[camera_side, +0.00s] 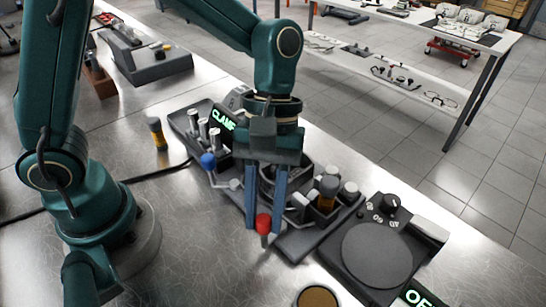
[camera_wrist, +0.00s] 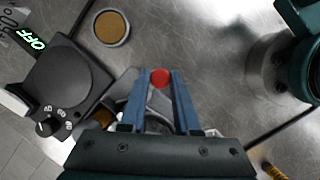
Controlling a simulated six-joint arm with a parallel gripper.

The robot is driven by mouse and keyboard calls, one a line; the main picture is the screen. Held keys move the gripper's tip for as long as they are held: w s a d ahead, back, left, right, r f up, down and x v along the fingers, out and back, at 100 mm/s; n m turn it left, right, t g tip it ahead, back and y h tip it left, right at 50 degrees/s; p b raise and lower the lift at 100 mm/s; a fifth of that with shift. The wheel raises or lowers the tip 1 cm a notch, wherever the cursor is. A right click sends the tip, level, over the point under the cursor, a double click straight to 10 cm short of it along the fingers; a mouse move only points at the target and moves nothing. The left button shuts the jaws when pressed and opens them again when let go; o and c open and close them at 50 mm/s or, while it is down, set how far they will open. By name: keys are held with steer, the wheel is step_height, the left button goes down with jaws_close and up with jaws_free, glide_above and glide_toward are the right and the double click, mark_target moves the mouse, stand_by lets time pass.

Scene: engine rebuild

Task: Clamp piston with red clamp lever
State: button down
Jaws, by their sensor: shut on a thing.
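The red clamp lever (camera_side: 263,223) has a round red knob that sits between the blue fingertips of my gripper (camera_side: 263,227), at the front of the dark fixture. In the wrist view the red knob (camera_wrist: 160,79) shows between the tips of the two fingers (camera_wrist: 160,74). My gripper is shut on the knob and points down at it. A green "CLAMP" display (camera_side: 222,119) is lit behind the gripper. The middle of the fixture is mostly hidden by my gripper, so I cannot make out the piston or how it sits.
A blue-knobbed lever (camera_side: 208,161) stands left of the gripper. Several metal cylinders stand in the dark tray (camera_side: 180,120) behind it. A hotplate-like device (camera_side: 378,255) with a dial and an "OFF" display (camera_wrist: 38,40) is at the right. A brown-topped round container (camera_side: 318,298) stands in front.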

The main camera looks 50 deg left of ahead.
steer(key=shift+w+a+m+g+y, duration=0.2)
steer(key=shift+a+m+y, duration=0.4)
steer(key=shift+m, duration=1.05)
steer(key=shift+w+a+m+g+y, duration=0.15)
steer(key=shift+a+m+y, duration=0.35)
steer(key=shift+m, duration=1.2)
steer(key=shift+w+a+m+g+y, duration=0.1)
steer(key=shift+w+a+m+y, duration=0.2)
steer(key=shift+m+y, duration=0.95)
steer(key=shift+a+m+h, duration=0.1)
steer(key=shift+m+h, duration=0.35)
steer(key=shift+m, duration=0.05)
steer(key=c, duration=0.6)
jaws_free()
steer(key=shift+c, duration=0.2)
steer(key=shift+r, duration=0.1)
steer(key=shift+v, duration=2.5)
